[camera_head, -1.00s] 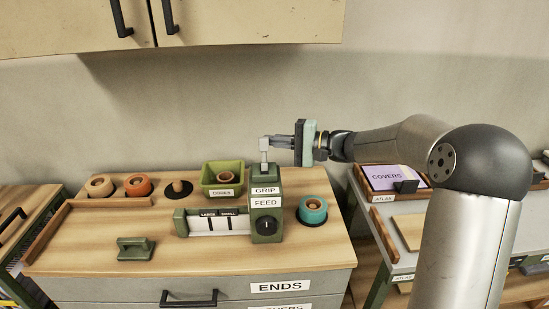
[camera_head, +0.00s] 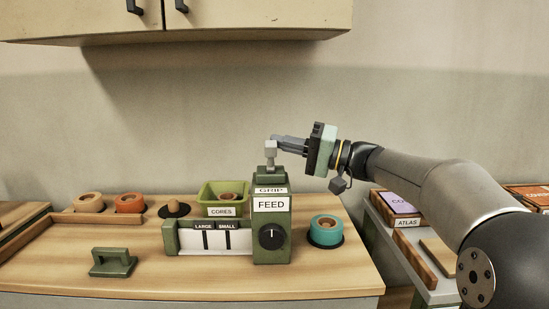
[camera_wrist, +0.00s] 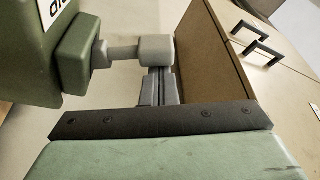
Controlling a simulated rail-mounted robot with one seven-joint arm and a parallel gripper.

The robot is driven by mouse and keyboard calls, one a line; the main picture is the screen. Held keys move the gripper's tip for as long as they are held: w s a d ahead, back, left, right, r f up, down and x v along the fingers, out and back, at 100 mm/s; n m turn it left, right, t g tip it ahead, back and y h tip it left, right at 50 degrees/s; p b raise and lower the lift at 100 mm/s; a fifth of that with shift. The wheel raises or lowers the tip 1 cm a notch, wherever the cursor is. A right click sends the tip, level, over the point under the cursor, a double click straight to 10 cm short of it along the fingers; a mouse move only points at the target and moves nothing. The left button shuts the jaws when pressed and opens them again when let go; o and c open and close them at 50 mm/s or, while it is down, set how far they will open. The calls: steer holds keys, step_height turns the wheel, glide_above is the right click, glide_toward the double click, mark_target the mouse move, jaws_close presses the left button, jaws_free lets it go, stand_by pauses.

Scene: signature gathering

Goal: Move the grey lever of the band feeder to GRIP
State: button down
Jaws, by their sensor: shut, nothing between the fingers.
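The green band feeder (camera_head: 271,228) stands on the bench with GRIP and FEED labels on its front and a black knob below them. Its grey lever (camera_head: 270,153) sticks up from the top and ends in a block-shaped head. In the wrist view the lever head (camera_wrist: 156,50) lies just beyond the fingertips, with its stem running left into the green body. My gripper (camera_head: 277,142) reaches in from the right, its shut, empty fingers beside the lever head. In the wrist view the gripper (camera_wrist: 160,75) appears to touch or nearly touch the head; I cannot tell which.
A teal tape roll (camera_head: 324,229) sits right of the feeder. A green CORES bin (camera_head: 222,211) and brown and orange rolls stand to the left. A green handled block (camera_head: 113,262) lies at front left. Cabinets (camera_head: 200,20) hang above. A side shelf (camera_head: 408,240) stands at right.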

stand_by(0.6)
steer(key=shift+r, duration=0.1)
steer(key=w+r+p, duration=0.2)
steer(key=w+p, duration=0.1)
steer(key=w, duration=0.1)
steer(key=v, duration=1)
steer(key=shift+s+f+b, duration=0.15)
steer(key=shift+s+b, duration=0.05)
steer(key=shift+b, duration=0.15)
steer(key=shift+d, duration=0.15)
